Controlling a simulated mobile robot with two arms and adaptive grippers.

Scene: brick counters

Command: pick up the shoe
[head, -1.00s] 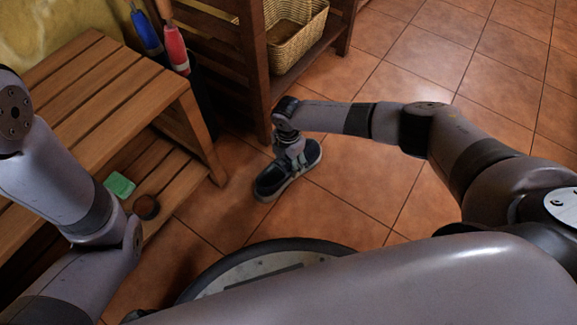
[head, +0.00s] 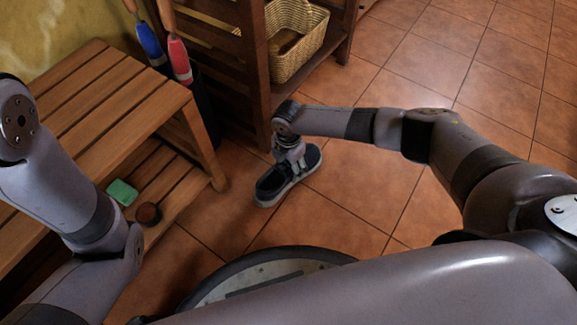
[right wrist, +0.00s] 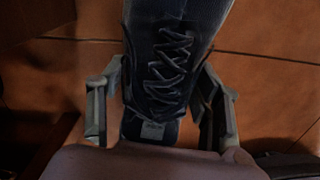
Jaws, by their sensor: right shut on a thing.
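A dark navy shoe (head: 273,185) with a pale sole is at the middle of the head view, over the tiled floor. My right gripper (head: 291,160) is above it with its fingers around the shoe's upper. In the right wrist view the shoe's laces (right wrist: 172,55) show between the two fingers of the right gripper (right wrist: 160,100), which is shut on the shoe. Whether the sole touches the floor I cannot tell. My left arm is at the left of the head view, and its gripper is out of the picture.
A slatted wooden bench (head: 105,95) with a lower shelf stands at left. A green block (head: 122,192) and a small brown bowl (head: 148,214) are on that shelf. A wooden rack (head: 262,75) holds a wicker basket (head: 297,45). Umbrellas (head: 178,58) stand beside it. Floor at right is open.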

